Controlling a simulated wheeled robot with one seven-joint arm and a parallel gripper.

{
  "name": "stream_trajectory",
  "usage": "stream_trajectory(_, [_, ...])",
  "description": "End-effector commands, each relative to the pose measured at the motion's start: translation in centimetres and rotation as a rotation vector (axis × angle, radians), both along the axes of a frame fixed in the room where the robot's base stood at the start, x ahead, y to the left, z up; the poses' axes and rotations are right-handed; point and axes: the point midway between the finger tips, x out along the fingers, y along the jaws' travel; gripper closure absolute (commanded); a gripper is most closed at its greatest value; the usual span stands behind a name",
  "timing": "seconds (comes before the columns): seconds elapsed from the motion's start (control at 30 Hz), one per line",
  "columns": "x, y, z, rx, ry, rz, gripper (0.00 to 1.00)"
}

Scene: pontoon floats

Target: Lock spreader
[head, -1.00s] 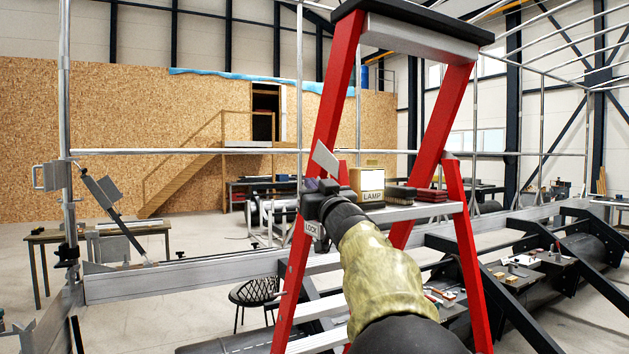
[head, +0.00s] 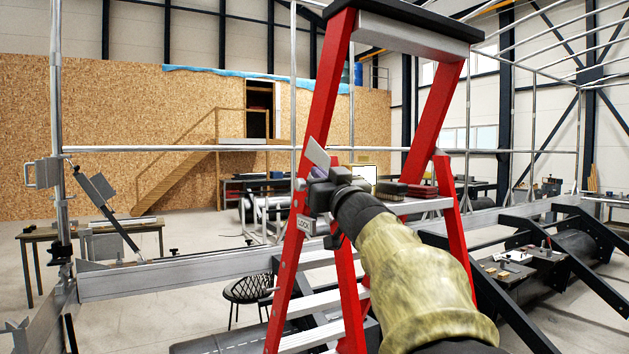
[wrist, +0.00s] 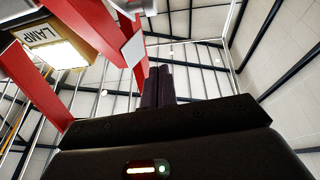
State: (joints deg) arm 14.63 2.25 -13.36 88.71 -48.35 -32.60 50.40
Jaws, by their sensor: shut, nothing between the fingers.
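The red stepladder (head: 325,95) stands upright and open in front of me, with a black top cap. A white LOCK label (head: 305,225) is on its left front rail. A small tilted grey plate (head: 317,152), perhaps the spreader's lever, sticks up beside that rail; it also shows in the wrist view (wrist: 133,47). My gripper (head: 318,188) is just below the plate in the head view. In the wrist view my gripper (wrist: 158,85) has its dark fingers together and empty, close to the plate's lower right. I cannot tell whether they touch it. My gripper and forearm hide part of the spreader area.
A box marked LAMP (wrist: 50,45) with a lit face and dark red-brown stacks (head: 421,190) are at the ladder's shelf. A metal rail (head: 180,275) runs across behind the ladder. Black float frames (head: 520,275) stand at right.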

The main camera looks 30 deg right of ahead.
Motion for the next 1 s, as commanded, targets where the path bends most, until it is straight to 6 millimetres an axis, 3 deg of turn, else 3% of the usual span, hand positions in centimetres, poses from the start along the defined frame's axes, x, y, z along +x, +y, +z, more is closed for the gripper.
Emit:
stream_trajectory(0.1, [-2.3, 0.3, -0.5, -0.001, -0.003, 0.003, 1.0])
stream_trajectory(0.3, [-4.8, 0.5, -0.7, 0.0, -0.001, 0.004, 1.0])
stream_trajectory(0.77, [-5.2, 0.1, -1.0, 0.005, 0.007, -0.004, 1.0])
stream_trajectory(0.87, [-4.5, -0.1, -3.0, 0.029, 0.043, -0.025, 1.0])
stream_trajectory(0.97, [-3.1, 0.2, -7.4, 0.073, 0.128, -0.056, 1.0])
stream_trajectory(1.0, [-2.5, 0.5, -9.9, 0.093, 0.18, -0.072, 1.0])
